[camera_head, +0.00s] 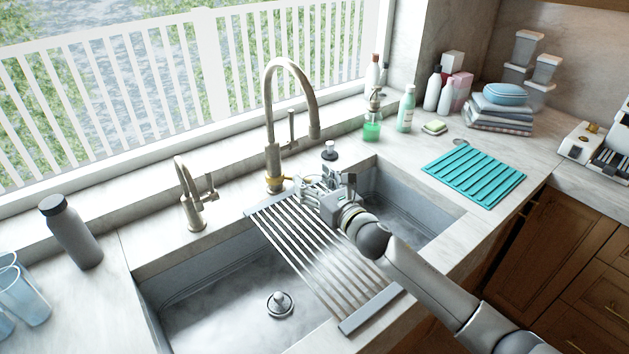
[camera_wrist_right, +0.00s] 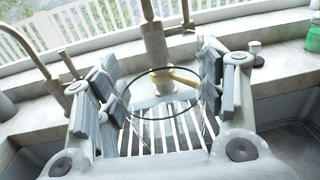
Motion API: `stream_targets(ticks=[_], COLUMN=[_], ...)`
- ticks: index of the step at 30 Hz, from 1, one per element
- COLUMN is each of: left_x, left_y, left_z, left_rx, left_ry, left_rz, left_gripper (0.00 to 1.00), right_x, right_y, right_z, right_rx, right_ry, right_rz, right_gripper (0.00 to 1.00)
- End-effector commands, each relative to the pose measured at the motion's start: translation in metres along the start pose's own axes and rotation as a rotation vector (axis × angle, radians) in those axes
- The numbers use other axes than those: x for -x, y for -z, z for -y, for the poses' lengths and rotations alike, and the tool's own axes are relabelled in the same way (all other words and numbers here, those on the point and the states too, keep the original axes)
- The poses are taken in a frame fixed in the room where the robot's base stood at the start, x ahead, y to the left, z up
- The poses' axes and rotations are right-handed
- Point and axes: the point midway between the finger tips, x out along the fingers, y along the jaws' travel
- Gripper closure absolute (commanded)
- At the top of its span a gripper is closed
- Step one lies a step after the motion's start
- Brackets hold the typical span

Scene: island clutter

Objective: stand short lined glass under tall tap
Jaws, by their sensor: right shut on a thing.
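My right gripper (camera_head: 312,190) is shut on a clear glass (camera_wrist_right: 158,98), seen through its round rim between the two fingers in the right wrist view. It holds the glass over the far end of the slatted drying rack (camera_head: 318,255), in front of the tall tap's base. In the head view the glass is mostly hidden by the gripper. I cannot tell whether its base touches the rack. My left gripper is not in view.
A short tap (camera_head: 190,197) stands left of the tall one. The rack spans the sink (camera_head: 225,300). A grey bottle (camera_head: 70,232) and bluish glasses (camera_head: 22,295) stand left; a teal mat (camera_head: 474,179) lies right.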

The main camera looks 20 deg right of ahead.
Motion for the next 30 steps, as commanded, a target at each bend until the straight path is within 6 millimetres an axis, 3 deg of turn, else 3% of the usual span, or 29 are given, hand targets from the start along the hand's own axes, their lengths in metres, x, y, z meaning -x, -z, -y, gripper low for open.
stream_targets(ticks=[9,22,30], left_x=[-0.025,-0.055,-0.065], left_y=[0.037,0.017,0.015], left_z=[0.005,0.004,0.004], left_rx=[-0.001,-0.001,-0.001], left_ry=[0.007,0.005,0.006], left_rz=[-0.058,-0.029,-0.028], left_gripper=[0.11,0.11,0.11], right_x=[0.0,0.0,0.0], right_y=[0.029,0.063,0.075], right_z=[0.0,0.0,0.0], right_rx=[-0.001,-0.001,-0.001], right_ry=[0.0,0.0,-0.001], right_rz=[0.0,0.001,0.001], right_gripper=[0.67,0.67,0.67])
